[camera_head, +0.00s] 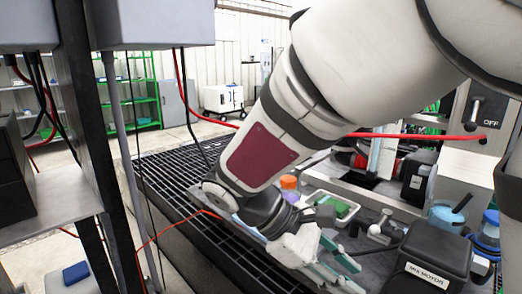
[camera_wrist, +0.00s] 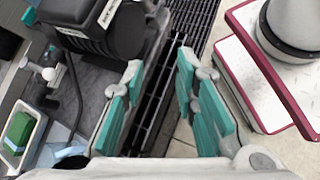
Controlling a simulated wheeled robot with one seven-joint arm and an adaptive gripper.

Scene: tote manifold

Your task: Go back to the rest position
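My gripper (camera_head: 345,272) hangs low over the front of the dark bench in the head view, with my arm reaching down from the upper right. In the wrist view, my gripper (camera_wrist: 160,62) has its two teal-padded fingers apart. Nothing is between them; a black grating and pale floor tiles show through the gap. I cannot tell the exact height of the fingers above the bench.
The black mix motor (camera_head: 430,262) stands right of my gripper. A white tray (camera_head: 312,199) with a green item, an orange-capped container (camera_head: 289,183) and a blue container (camera_head: 446,217) stand behind. A dark post (camera_head: 88,130) rises at left; cables hang nearby.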

